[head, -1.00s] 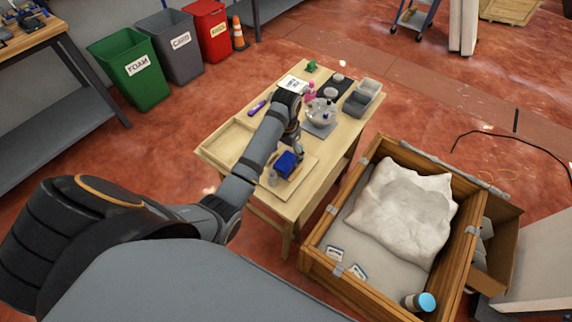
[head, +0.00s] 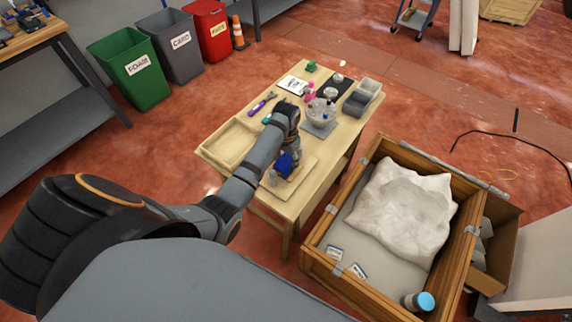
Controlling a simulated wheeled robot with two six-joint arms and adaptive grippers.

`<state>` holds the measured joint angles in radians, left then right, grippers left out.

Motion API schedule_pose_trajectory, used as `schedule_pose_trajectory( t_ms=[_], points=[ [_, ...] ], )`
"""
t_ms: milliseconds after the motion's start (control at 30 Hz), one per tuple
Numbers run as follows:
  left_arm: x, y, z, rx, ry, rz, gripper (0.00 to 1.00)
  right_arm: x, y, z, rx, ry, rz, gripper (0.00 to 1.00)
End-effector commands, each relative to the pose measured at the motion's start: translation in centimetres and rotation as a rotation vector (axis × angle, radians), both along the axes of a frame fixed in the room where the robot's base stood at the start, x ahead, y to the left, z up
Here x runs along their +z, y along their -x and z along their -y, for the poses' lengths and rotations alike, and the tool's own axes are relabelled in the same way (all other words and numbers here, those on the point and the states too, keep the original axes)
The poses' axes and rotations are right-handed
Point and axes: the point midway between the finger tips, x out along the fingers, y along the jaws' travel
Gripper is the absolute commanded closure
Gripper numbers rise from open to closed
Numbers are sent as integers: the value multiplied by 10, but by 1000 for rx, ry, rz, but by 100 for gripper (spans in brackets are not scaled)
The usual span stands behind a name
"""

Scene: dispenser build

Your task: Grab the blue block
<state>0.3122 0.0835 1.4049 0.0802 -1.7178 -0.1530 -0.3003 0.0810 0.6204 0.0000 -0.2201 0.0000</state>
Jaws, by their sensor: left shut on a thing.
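The blue block (head: 284,165) is at the front part of the wooden table, above or on a light wooden board (head: 303,181). My left gripper (head: 289,156) points down over it and is shut on it. The fingers partly hide the block, and I cannot tell whether it is touching the board. A small grey cylinder (head: 273,178) stands just beside it on the left. My right gripper is not in view.
A shallow wooden tray (head: 212,153) lies left of the gripper. A bowl (head: 321,110), pink bottle (head: 309,94), purple-handled tool (head: 258,106) and grey bins (head: 356,104) stand farther back. A wooden crate (head: 311,259) with a white sack stands right of the table.

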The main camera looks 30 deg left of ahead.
Motion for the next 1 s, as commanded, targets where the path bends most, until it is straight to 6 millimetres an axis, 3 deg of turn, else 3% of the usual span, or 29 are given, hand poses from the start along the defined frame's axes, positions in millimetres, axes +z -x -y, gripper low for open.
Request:
schedule_pose_trajectory(
  t_ms=[100,433,833,1000],
  points=[
    [0,0,0,0,0,0,100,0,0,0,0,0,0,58],
    [6,-1,0,0,1,4,100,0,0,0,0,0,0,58],
    [84,-1,0,0,-1,6,100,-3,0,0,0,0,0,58],
    [100,-1,0,0,0,4,100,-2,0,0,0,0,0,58]
  ],
)
